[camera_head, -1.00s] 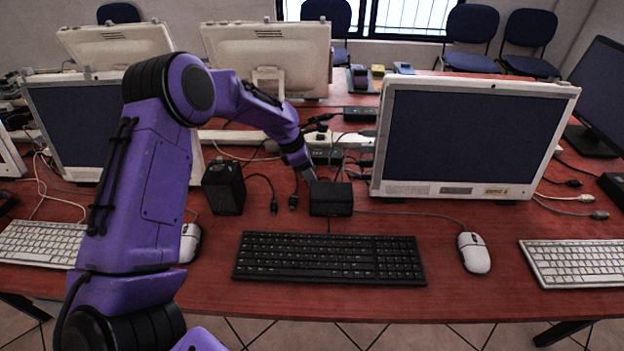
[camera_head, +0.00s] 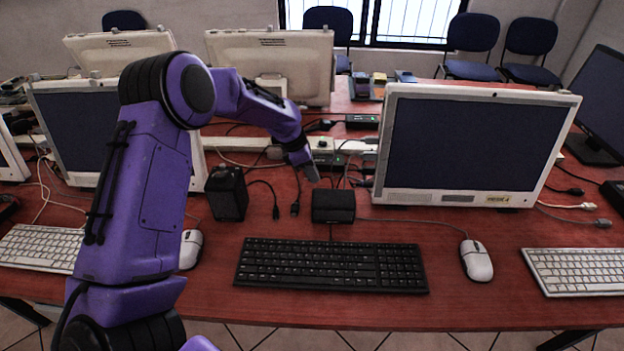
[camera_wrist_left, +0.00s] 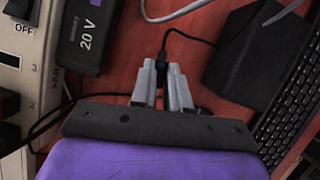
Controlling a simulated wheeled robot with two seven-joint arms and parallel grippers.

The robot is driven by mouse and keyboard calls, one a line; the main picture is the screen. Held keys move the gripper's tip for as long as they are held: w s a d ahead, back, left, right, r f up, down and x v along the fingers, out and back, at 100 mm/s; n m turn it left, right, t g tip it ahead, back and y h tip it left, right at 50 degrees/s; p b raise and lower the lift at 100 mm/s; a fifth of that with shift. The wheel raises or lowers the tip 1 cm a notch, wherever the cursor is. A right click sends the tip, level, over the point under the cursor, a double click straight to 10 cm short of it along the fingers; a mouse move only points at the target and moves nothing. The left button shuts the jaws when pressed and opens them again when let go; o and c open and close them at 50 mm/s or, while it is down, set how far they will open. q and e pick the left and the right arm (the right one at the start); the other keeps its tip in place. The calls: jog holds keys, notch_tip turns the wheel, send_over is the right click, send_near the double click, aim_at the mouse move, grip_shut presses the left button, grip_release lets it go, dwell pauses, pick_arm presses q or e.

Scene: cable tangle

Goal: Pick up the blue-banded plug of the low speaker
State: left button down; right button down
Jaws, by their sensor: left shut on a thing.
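The low speaker (camera_head: 333,206) is a squat black box behind the black keyboard; in the left wrist view it shows at the upper right (camera_wrist_left: 238,62). My left gripper (camera_head: 313,177) is behind and slightly left of it, coming down from above. In the left wrist view its fingers (camera_wrist_left: 163,80) are closed on a small dark plug (camera_wrist_left: 162,62) with a faint blue tint. A thin black cable runs from the plug toward the low speaker. The fingers hide most of the plug. My right gripper is not in view.
A black adapter (camera_wrist_left: 88,34) marked 20 V and a pale power strip (camera_wrist_left: 35,70) lie close to the gripper. A monitor (camera_head: 470,145) stands to the right.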

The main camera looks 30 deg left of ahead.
pick_arm(q)
jog(key=s+d+r, duration=0.7)
jog(key=s+r, duration=0.3)
jog(key=s, duration=0.2)
jog(key=shift+d+p, duration=0.2)
jog(key=shift+p, duration=0.15)
jog(key=shift+r, duration=0.1)
